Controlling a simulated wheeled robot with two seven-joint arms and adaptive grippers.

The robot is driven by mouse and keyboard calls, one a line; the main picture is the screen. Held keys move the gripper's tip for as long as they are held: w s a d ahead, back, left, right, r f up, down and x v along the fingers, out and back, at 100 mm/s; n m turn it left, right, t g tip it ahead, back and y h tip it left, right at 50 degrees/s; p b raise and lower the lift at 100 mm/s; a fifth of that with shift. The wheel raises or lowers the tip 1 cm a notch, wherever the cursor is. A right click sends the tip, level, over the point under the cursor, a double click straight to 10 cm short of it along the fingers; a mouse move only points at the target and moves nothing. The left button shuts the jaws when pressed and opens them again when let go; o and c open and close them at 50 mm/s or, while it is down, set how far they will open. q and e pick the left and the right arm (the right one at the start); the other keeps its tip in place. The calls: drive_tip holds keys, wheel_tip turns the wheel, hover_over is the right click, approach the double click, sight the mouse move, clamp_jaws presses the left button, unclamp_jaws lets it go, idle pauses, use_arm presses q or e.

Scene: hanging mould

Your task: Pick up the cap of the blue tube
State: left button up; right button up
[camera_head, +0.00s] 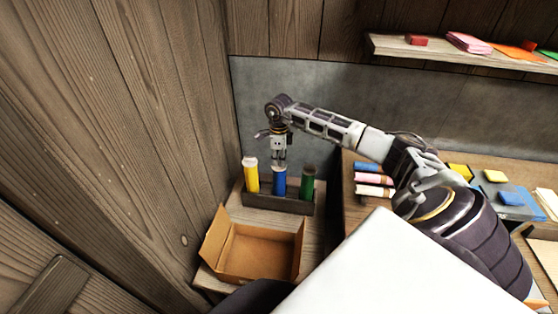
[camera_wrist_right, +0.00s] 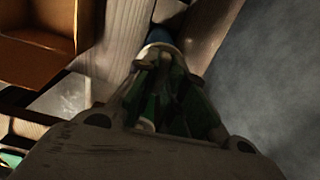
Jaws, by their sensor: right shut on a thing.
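The blue tube (camera_head: 279,184) stands upright in a dark rack, between a yellow tube (camera_head: 251,178) and a green tube (camera_head: 307,184). My right gripper (camera_head: 279,165) points down at its top and is shut on its cap. The fingers largely hide the cap in the head view. In the right wrist view, a pale rim (camera_wrist_right: 158,47) and a little blue show just beyond the fingers. I cannot tell whether the cap is apart from the tube. My left gripper is not in view.
The dark rack (camera_head: 278,204) stands near the wooden wall. An open cardboard box (camera_head: 258,252) sits in front of it and looks empty. A wooden shelf (camera_head: 450,51) with coloured items hangs at the upper right. Several coloured blocks lie on the table at right.

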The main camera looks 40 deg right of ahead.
wheel_tip(320, 180, up, 9)
drive_tip(key=shift+f+b, duration=0.2)
drive_tip(key=shift+b, duration=0.1)
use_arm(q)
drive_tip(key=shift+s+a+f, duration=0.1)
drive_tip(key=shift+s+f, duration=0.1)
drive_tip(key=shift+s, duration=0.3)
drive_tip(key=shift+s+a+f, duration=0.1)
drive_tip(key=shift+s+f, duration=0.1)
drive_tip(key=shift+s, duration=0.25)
use_arm(e)
drive_tip(key=shift+r, duration=0.65)
